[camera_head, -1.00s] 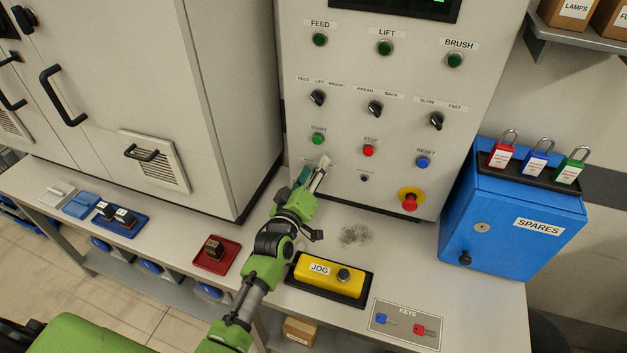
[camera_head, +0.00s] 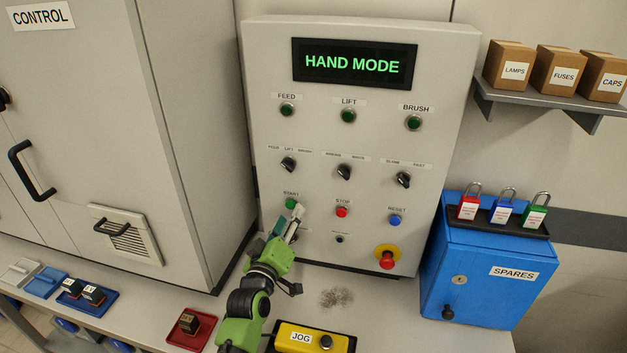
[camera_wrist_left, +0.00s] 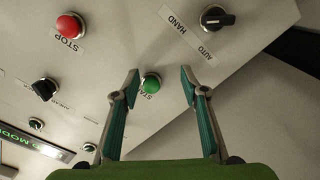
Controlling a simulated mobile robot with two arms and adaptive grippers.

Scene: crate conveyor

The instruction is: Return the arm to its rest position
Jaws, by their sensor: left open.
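My left gripper (camera_head: 290,222) is at the lower left of the control panel (camera_head: 462,60), just below the green START button (camera_head: 291,203). In the left wrist view my left gripper (camera_wrist_left: 160,73) is open and empty. Its teal-padded fingers frame the START button (camera_wrist_left: 151,82), which shows beyond the gap; I cannot tell how far off. The black HAND/AUTO selector (camera_wrist_left: 217,17) shows at upper right there; in the head view the arm hides it. My right gripper is not in view.
The display (camera_head: 354,64) reads HAND MODE. A red STOP button (camera_head: 342,212) and a red emergency knob (camera_head: 387,257) are to the right. A yellow JOG box (camera_head: 282,341) lies below. A blue SPARES box (camera_head: 470,280) stands at right, a grey cabinet (camera_head: 90,130) at left.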

